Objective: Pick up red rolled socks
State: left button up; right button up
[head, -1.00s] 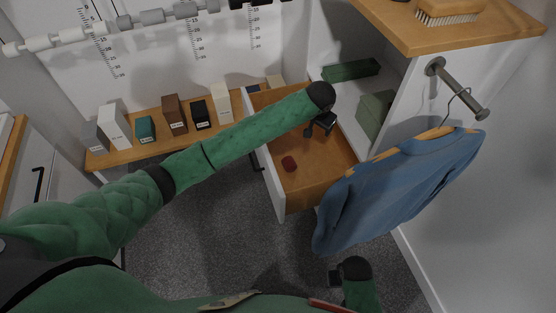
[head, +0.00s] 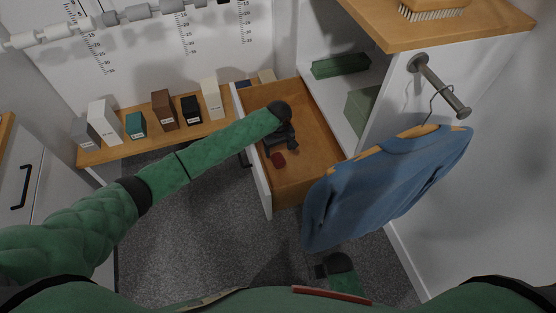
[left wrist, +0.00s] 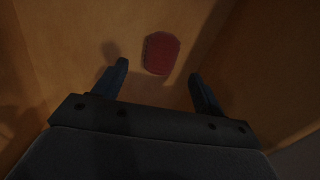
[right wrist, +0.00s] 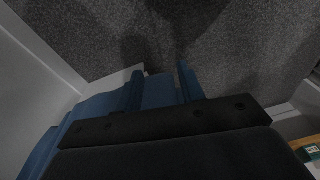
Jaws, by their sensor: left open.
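The red rolled socks (head: 278,159) lie on the floor of the open wooden drawer (head: 318,150), near its left side. In the left wrist view the socks (left wrist: 161,53) are a dark red bundle just beyond the fingertips, roughly centred between them. My left gripper (head: 281,145) is inside the drawer area, just above and beside the socks. It is open and empty, and its two fingers (left wrist: 159,72) show apart. My right gripper (head: 322,270) is low over the carpet, away from the drawer; its fingers (right wrist: 160,80) stand apart, with blue cloth showing behind them.
A blue sweater (head: 385,185) hangs on a hanger right of the drawer, near my right gripper. A wooden shelf (head: 160,142) with several small boxes stands behind. Green boxes (head: 340,66) sit in the open cabinet. The grey carpet (head: 190,230) is clear.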

aim_at(278, 157)
pick_arm(q)
jog(key=shift+f, duration=0.7)
notch_tip(278, 157, down, 5)
jog(key=shift+s+a+r+p, duration=0.1)
jog(key=shift+r+p, duration=0.1)
jog(key=shift+p, duration=0.85)
jog(key=shift+f, duration=0.35)
pick_arm(e)
notch_tip(278, 157, down, 8)
jog(key=s+d, duration=0.1)
jog(key=s, duration=0.1)
jog(key=shift+d+r, duration=0.2)
pick_arm(q)
jog(key=c, duration=1.1)
